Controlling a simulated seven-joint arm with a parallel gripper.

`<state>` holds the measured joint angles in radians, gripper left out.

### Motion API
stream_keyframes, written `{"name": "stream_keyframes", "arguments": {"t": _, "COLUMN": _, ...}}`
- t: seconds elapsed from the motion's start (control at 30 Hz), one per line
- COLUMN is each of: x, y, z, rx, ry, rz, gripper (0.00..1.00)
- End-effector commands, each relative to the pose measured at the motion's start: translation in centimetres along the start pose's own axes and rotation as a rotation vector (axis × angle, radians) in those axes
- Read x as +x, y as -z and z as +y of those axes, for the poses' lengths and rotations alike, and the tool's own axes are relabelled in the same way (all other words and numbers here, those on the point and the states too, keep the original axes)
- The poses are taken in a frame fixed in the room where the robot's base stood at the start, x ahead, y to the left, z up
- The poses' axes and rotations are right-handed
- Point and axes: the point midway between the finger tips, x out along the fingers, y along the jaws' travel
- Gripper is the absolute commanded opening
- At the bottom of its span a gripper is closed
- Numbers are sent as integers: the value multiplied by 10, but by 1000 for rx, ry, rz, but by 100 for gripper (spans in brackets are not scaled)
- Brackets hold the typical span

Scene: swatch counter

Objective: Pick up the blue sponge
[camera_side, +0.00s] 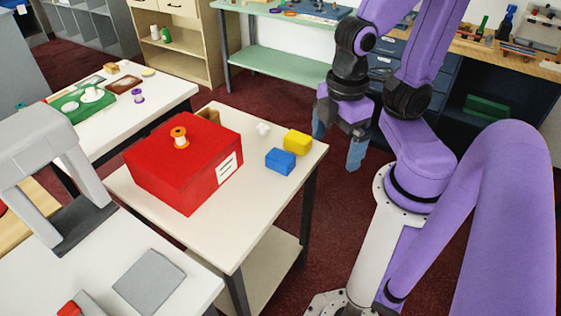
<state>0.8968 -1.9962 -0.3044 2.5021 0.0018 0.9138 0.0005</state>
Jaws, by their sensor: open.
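The blue sponge (280,161) is a small blue block lying on the white table (221,229), near its right edge. A yellow block (297,141) lies just behind it to the right. My gripper (338,143) is open and empty, with bluish fingers pointing down. It is to the right of the blue sponge in the picture, apart from it, and appears beyond the table's right edge. Nothing hides the sponge's top or front.
A large red box (183,160) with an orange spool (180,137) on top stands left of the sponge. A small white object (263,129) lies behind it. The tabletop in front of the sponge is clear. A grey arch-shaped machine (48,165) stands at left.

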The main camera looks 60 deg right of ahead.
Motion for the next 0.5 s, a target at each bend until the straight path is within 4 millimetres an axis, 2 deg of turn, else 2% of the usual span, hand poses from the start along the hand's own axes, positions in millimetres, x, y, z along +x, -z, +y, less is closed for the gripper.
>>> {"name": "stream_keyframes", "arguments": {"t": 0.17, "x": 4, "y": 8, "z": 6, "rx": -13, "ry": -16, "rz": -45, "gripper": 100}}
{"name": "stream_keyframes", "arguments": {"t": 0.5, "x": 34, "y": 61, "z": 51, "rx": -108, "ry": -120, "rz": -346, "gripper": 100}}
